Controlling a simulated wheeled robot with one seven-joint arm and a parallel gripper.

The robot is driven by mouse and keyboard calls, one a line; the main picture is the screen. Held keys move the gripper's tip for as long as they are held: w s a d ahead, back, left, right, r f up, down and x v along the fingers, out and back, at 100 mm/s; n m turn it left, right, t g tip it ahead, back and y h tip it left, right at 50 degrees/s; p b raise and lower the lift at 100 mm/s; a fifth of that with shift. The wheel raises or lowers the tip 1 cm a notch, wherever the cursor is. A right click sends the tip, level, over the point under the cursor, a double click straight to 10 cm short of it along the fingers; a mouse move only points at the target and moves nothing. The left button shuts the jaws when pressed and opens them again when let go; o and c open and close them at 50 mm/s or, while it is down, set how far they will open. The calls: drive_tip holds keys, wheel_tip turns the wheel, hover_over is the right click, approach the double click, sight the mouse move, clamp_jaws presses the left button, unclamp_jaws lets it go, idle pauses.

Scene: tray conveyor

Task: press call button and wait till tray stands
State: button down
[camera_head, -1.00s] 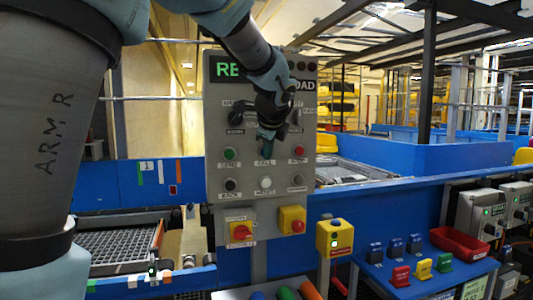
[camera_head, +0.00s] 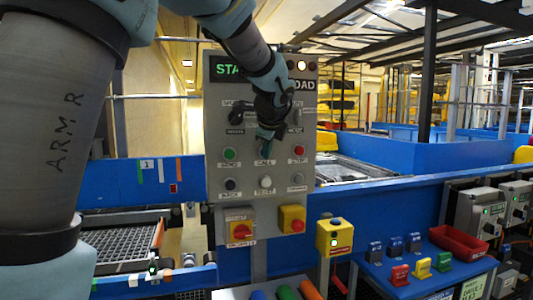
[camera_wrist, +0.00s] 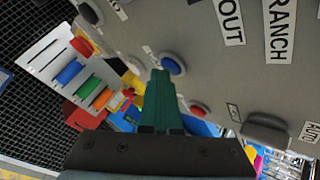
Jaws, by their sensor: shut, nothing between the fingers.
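The grey control panel (camera_head: 215,120) stands upright in front of me with a green-lit display (camera_head: 228,69), partly hidden by my arm and reading "STA". My gripper (camera_head: 265,148) is at the panel's middle, just above the "CALL" label. In the wrist view its green fingers (camera_wrist: 160,82) are shut and empty, with their tips beside the blue call button (camera_wrist: 173,65). I cannot tell whether they touch it. My gripper hides this button in the head view. A dark mesh tray (camera_head: 125,243) sits on the conveyor at lower left.
Around the call button are a green button (camera_head: 229,154), a red button (camera_head: 299,151) and a white button (camera_head: 265,182). Red stop knobs on yellow boxes (camera_head: 292,219) sit below. A blue ledge at right bears coloured blocks and a red bin (camera_head: 458,244).

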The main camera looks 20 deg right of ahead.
idle(0.5)
drive_tip(key=shift+s+a+b, duration=0.15)
drive_tip(key=shift+s+b, duration=0.4)
drive_tip(key=shift+s, duration=0.3)
